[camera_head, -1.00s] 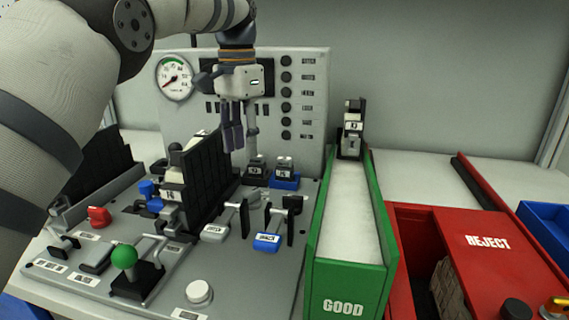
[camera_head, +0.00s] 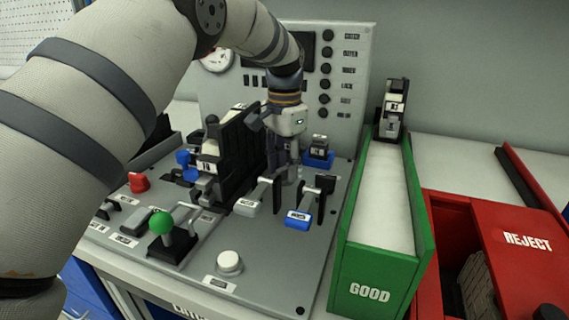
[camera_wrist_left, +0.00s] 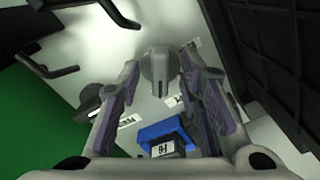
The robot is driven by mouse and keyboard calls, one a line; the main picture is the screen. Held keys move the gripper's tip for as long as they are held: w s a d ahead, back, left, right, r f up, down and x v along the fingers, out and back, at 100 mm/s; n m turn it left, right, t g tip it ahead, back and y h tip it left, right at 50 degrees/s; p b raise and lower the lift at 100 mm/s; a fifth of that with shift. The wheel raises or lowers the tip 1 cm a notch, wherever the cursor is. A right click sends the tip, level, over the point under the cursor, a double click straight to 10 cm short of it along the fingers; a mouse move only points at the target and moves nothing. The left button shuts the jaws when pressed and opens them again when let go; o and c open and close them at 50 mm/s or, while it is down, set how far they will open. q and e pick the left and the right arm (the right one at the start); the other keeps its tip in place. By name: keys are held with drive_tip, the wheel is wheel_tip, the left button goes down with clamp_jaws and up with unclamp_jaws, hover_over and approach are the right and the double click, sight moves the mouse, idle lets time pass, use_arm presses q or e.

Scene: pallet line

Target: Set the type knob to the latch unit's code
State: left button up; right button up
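My left gripper (camera_head: 290,172) points down over the grey control panel (camera_head: 265,262), behind the white and blue levers. In the left wrist view its two fingers (camera_wrist_left: 160,66) are apart, with a round grey knob (camera_wrist_left: 158,72) between their tips; contact is unclear. Which knob is the type knob cannot be read. A second knob, dark and white (camera_wrist_left: 95,98), is beside the left finger. A small labelled unit (camera_head: 319,142) sits in a blue holder (camera_head: 316,160). Another labelled unit (camera_head: 393,108) stands at the far end of the GOOD chute.
A black finned fixture (camera_head: 240,150) stands close left of my gripper. White (camera_head: 246,207) and blue (camera_head: 297,220) levers rise in front. A green-knobbed lever (camera_head: 160,223) and white button (camera_head: 229,262) are nearer. The green GOOD chute (camera_head: 370,275) and red REJECT bin (camera_head: 520,245) lie right.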

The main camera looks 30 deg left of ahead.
use_arm(q)
drive_tip(key=shift+c, duration=0.3)
clamp_jaws()
drive_tip(key=shift+r+n, duration=0.15)
drive_tip(key=shift+n, duration=0.65)
drive_tip(key=n, duration=0.4)
drive_tip(key=shift+n+p, duration=0.3)
drive_tip(key=shift+p, duration=0.1)
drive_tip(key=n, duration=0.5)
drive_tip(key=shift+n, duration=0.4)
